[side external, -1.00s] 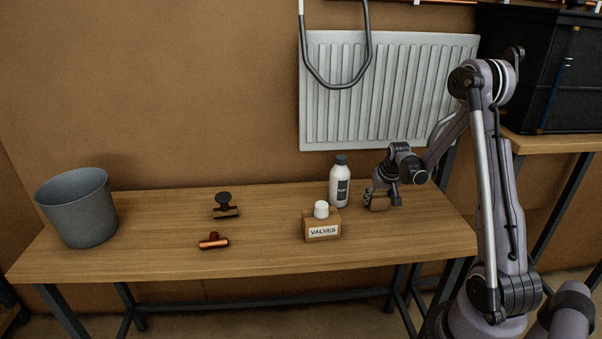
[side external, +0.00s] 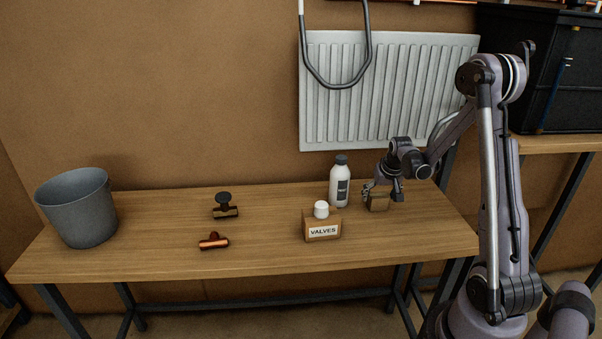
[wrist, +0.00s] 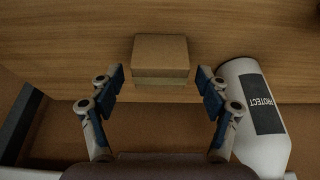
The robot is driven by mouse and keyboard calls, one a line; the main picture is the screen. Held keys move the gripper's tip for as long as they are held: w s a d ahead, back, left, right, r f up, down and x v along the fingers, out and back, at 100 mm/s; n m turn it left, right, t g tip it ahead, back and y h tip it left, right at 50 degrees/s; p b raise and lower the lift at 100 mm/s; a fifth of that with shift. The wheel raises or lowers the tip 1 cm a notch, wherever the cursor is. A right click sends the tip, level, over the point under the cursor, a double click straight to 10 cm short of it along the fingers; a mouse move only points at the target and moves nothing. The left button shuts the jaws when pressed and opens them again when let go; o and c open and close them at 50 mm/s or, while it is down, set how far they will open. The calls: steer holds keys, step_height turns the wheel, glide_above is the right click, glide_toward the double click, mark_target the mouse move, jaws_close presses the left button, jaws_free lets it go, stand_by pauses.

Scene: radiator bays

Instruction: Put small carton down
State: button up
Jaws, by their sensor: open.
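The small carton (side external: 379,200) is a plain brown box standing on the right part of the wooden table, right of the white bottle. In the wrist view the carton (wrist: 160,58) sits on the wood, ahead of and between the fingertips, with a gap on each side. My gripper (side external: 376,188) is at the carton's upper side in the side view, partly in front of it. In the wrist view my gripper (wrist: 162,82) is open, its two blue-padded fingers spread and empty.
A white bottle (side external: 340,186) with a dark label stands close by, also seen beside the right finger (wrist: 262,130).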

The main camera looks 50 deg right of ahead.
steer(key=v, duration=1)
steer(key=w+a+r+n+t+y, duration=0.1)
steer(key=a+r+n, duration=0.15)
steer(key=a, duration=0.65)
steer(key=w+a+r+n+t, duration=0.1)
steer(key=a+r+n, duration=0.15)
steer(key=a, duration=0.65)
steer(key=s+a+n+t+y, duration=0.2)
steer(key=s+a+n, duration=0.2)
steer(key=a, duration=1)
steer(key=shift+s+a+r, duration=0.3)
steer(key=shift+s+r, duration=0.2)
steer(key=shift+s, duration=0.35)
